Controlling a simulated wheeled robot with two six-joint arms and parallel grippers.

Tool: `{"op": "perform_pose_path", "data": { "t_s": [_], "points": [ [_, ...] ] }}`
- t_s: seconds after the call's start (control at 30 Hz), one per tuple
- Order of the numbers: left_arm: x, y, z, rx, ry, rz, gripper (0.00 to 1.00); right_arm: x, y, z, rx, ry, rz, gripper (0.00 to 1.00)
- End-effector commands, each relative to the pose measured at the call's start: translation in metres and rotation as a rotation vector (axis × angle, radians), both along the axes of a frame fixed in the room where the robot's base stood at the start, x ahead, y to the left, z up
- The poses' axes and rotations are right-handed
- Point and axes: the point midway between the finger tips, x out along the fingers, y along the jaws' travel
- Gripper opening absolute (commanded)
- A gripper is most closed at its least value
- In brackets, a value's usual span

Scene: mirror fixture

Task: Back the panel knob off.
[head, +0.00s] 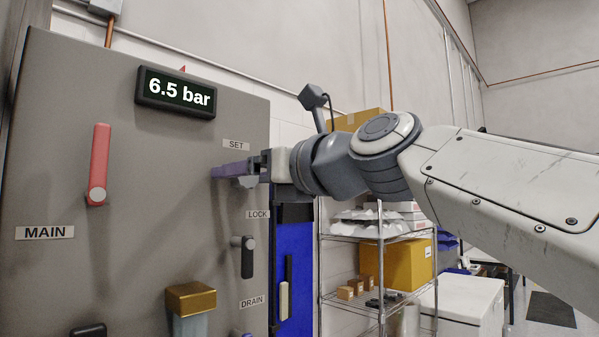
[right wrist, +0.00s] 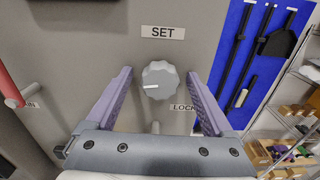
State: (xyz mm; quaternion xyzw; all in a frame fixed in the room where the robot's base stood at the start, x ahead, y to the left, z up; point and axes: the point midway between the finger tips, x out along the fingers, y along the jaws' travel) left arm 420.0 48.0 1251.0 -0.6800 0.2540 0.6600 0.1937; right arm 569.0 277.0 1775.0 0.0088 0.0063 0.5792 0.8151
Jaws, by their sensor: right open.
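The panel knob (right wrist: 160,80) is a pale grey, lobed dial with a white pointer mark, below the SET label (right wrist: 163,32) on the grey panel (head: 120,250). The mark points to the left and slightly down in the right wrist view. My right gripper (right wrist: 160,73) is open, its purple fingers on either side of the knob with a gap on both sides. The display (head: 176,91) reads 6.5 bar. My left gripper is not in view.
A red MAIN lever (head: 98,165) stands upright on the panel's left. A dark LOCK handle (head: 247,258) and a brass-topped fitting (head: 191,300) sit below my right gripper. A blue tool board (head: 294,270) and wire shelf (head: 380,238) stand to the right.

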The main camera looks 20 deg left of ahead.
Motion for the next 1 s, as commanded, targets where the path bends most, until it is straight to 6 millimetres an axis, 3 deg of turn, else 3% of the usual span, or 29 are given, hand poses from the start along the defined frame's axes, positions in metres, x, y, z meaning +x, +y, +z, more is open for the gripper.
{"op": "perform_pose_path", "data": {
  "t_s": [0.07, 0.2, 0.27, 0.3, 0.67, 1.0],
  "points": [
    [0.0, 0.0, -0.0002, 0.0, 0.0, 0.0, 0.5, 0.0, -0.0002, 0.0, 0.0, 0.0, 0.0, 0.83],
    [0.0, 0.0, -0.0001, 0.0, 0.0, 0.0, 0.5, 0.0, -0.0004, 0.0, 0.0, 0.0, 0.0, 0.29],
    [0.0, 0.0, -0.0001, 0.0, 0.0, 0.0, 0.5, 0.0, -0.0005, 0.0, 0.0, 0.0, 0.0, 0.06],
    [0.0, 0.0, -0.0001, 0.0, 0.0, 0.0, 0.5, 0.0, -0.0005, 0.0001, 0.0, 0.0, 0.0, 0.0],
    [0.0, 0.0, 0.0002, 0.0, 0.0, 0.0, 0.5, 0.0, -0.0006, 0.0002, -0.022, -0.063, 0.0, 0.01],
    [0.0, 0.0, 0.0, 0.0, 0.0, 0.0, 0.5, -0.0001, -0.0007, 0.0, -0.108, -0.309, 0.0, 0.01]
  ]
}}
